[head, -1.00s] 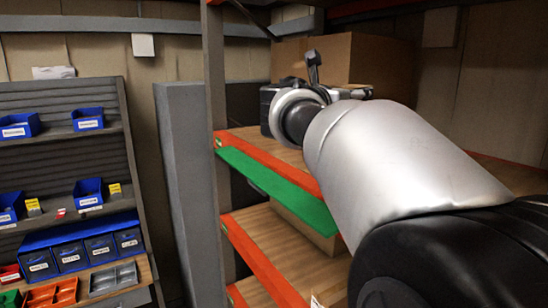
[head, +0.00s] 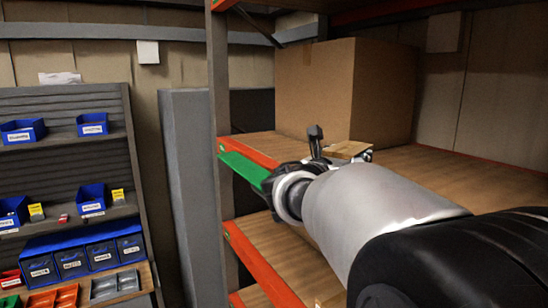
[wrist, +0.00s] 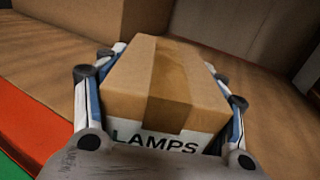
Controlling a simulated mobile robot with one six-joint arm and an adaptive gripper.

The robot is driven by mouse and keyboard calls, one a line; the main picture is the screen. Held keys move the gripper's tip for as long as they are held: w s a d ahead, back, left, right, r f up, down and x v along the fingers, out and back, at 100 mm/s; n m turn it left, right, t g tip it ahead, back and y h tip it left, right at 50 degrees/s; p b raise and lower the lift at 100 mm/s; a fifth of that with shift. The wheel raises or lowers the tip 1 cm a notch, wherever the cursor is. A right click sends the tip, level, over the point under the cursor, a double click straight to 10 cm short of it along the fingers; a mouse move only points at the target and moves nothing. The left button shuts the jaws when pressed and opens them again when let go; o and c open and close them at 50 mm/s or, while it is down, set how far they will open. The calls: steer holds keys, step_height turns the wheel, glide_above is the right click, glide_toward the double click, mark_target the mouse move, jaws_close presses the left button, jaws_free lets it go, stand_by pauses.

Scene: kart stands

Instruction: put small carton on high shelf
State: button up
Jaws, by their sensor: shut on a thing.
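The small carton (wrist: 165,85) is brown with a tape strip and a white side marked LAMPS. My gripper (wrist: 163,66) is shut on it, with a finger along each side. In the head view, a bit of the carton's top (head: 346,149) shows past my wrist; the rest is hidden by my arm. The carton is at the high shelf (head: 440,175), a wooden board with an orange front beam, inside its front edge. I cannot tell whether the carton touches the board.
A large cardboard box (head: 345,90) stands at the back left of the high shelf. Bare board lies to its right. A grey rack upright (head: 218,110) is at the left. A lower shelf (head: 275,245) is below. Blue bins (head: 92,124) stand on a rack farther left.

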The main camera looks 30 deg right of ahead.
steer(key=o, duration=1.5)
steer(key=shift+f, duration=0.1)
steer(key=shift+o, duration=0.2)
steer(key=b+v, duration=0.2)
steer(key=v, duration=1)
